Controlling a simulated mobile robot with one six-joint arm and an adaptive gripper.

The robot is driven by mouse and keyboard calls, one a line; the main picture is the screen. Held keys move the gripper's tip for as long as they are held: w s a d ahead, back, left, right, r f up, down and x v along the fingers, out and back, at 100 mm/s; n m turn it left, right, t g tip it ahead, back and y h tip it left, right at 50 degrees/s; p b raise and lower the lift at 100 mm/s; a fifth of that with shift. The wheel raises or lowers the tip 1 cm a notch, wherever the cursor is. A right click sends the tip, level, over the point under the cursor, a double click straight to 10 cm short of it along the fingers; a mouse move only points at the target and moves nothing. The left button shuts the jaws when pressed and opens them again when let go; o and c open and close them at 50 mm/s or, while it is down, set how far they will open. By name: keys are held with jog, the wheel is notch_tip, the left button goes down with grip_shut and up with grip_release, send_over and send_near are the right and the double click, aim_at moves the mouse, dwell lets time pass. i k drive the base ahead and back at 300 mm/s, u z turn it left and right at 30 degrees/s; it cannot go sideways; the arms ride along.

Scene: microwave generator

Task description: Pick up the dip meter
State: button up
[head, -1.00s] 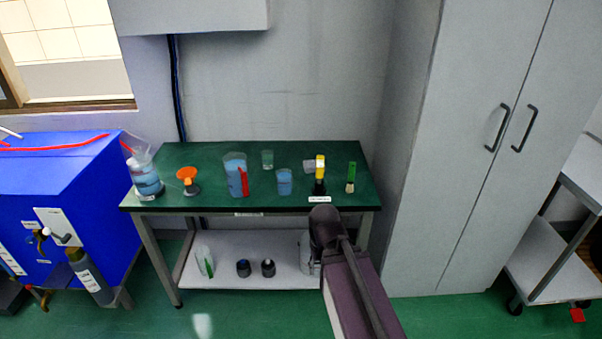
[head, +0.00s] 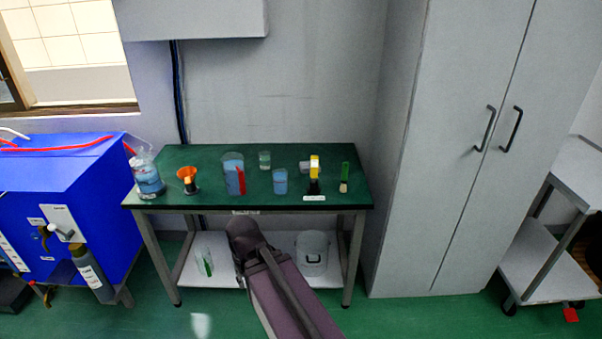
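A yellow and black upright device (head: 314,172), which looks like the dip meter, stands on the right part of the green table top (head: 215,160). A small white label (head: 314,198) lies at the table edge in front of it. My dark arm reaches up from the bottom of the picture, and its far end is in front of the lower shelf, left of and below the device. The fingers of my gripper do not show; the arm hides that area. Nothing touches the device from my side.
Also on the table are a wash bottle (head: 147,178), an orange funnel (head: 187,176), a large beaker (head: 232,170) with a red strip, smaller beakers (head: 280,182) and a green-handled brush (head: 344,176). A bucket (head: 312,255) stands on the shelf. A tall cabinet (head: 430,190) stands right.

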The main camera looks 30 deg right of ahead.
aim_at(314, 159)
jog(key=u, duration=0.35)
jog(key=k, duration=0.65)
jog(key=z, duration=1.7)
jog(key=i, duration=1)
jog(key=z, duration=0.05)
